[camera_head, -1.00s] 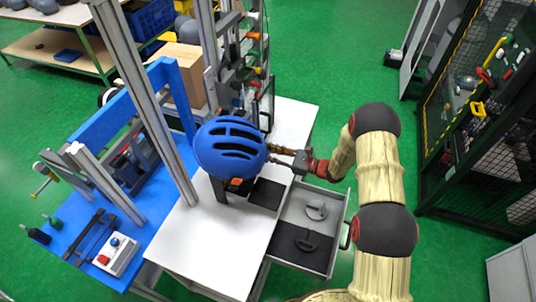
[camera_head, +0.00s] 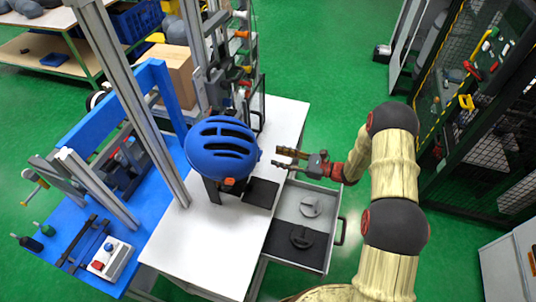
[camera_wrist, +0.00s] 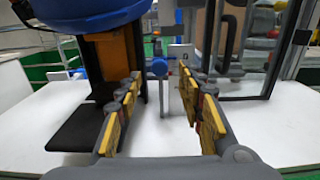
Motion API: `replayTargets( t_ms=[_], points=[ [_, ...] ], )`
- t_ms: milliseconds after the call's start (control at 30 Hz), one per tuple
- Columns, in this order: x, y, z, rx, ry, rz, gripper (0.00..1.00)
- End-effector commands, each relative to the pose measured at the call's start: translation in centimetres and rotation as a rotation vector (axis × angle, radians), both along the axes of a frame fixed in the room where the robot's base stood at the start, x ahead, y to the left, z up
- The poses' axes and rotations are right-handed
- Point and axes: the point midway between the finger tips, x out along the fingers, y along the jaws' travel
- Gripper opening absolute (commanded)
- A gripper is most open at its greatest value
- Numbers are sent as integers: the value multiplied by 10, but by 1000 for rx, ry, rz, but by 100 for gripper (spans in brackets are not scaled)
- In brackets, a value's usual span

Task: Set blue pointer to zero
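In the wrist view a small blue knob (camera_wrist: 159,67), probably the blue pointer, sits on a thin grey upright beyond my fingers. A pale plate with a dark mark (camera_wrist: 184,55) stands just right of it. My gripper (camera_wrist: 161,78) is open and empty, its yellow-padded fingers either side of the line to the knob, apart from it. In the head view my gripper (camera_head: 279,157) is right of the blue helmet (camera_head: 222,150), above the table's right edge. I cannot make out the knob in the head view; the helmet may hide it.
The helmet sits on a dark stand on the white table (camera_head: 205,245). An open drawer (camera_head: 325,240) with two round grey pieces juts out below my gripper. Tall metal rails (camera_head: 128,105) stand left of the helmet. A dark frame (camera_wrist: 272,60) rises right of my fingers.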

Motion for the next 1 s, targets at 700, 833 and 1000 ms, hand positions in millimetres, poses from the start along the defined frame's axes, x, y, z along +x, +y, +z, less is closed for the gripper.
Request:
replayTargets(
  t_ms=[700,833,1000],
  points=[
    [-12,-34,0,0,-1,0,38],
    [-12,-34,0,0,-1,0,38],
    [-19,-31,-14,-59,-10,27,38]
  ],
)
